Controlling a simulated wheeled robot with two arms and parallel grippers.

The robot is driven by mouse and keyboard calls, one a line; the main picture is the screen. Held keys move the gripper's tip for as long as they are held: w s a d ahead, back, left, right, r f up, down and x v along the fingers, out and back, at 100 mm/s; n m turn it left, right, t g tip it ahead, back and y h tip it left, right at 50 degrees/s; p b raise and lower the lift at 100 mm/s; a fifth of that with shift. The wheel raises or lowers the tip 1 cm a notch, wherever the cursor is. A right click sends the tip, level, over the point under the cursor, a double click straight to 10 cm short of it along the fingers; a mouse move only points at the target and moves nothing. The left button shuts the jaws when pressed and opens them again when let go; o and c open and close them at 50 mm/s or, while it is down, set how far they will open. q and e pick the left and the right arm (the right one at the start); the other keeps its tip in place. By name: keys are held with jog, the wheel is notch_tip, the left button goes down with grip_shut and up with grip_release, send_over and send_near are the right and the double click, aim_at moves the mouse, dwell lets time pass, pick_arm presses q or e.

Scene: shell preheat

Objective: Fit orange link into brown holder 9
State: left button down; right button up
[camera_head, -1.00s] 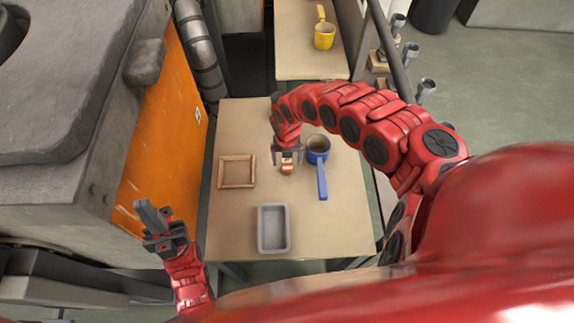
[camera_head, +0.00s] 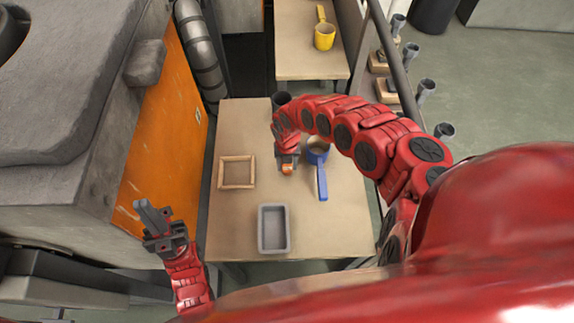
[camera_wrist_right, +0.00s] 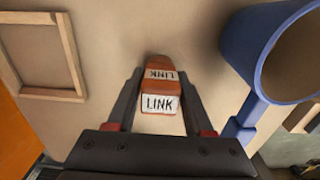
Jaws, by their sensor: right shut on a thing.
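The orange link (camera_wrist_right: 160,92), a small block with white "LINK" labels, sits between the two dark fingers of my right gripper (camera_wrist_right: 160,100) in the right wrist view. My right gripper (camera_head: 288,164) is shut on the link (camera_head: 287,169), at the table, left of the blue pot. A square brown wooden frame (camera_head: 222,172) lies left of the gripper; it also shows in the right wrist view (camera_wrist_right: 72,55). No number 9 is readable, so I cannot tell if it is the holder. My left gripper (camera_head: 150,212) is away at the lower left; its jaw opening is unclear.
A blue pot (camera_head: 318,155) with its handle pointing toward me stands close right of my right gripper. A grey tray (camera_head: 262,229) lies nearer on the table (camera_head: 240,120). A yellow pot (camera_head: 325,37) is on a farther table.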

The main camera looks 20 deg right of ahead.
jog(key=shift+r, duration=0.15)
grip_shut()
jog(key=shift+r, duration=0.25)
notch_tip(320, 180, up, 8)
jog(key=shift+r+p, duration=0.15)
jog(key=shift+p, duration=0.45)
jog(key=shift+r, duration=0.45)
jog(key=shift+w+a+r+m, duration=0.1)
jog(key=shift+w+r+m, duration=0.35)
jog(key=shift+m, duration=0.15)
jog(key=w+r+m, duration=0.4)
jog(key=r+m, duration=0.9)
jog(key=m, duration=0.2)
jog(key=w+r+m+b, duration=0.1)
jog(key=w+r+m, duration=0.4)
jog(key=r+m, duration=0.8)
jog(key=shift+m, duration=1.8)
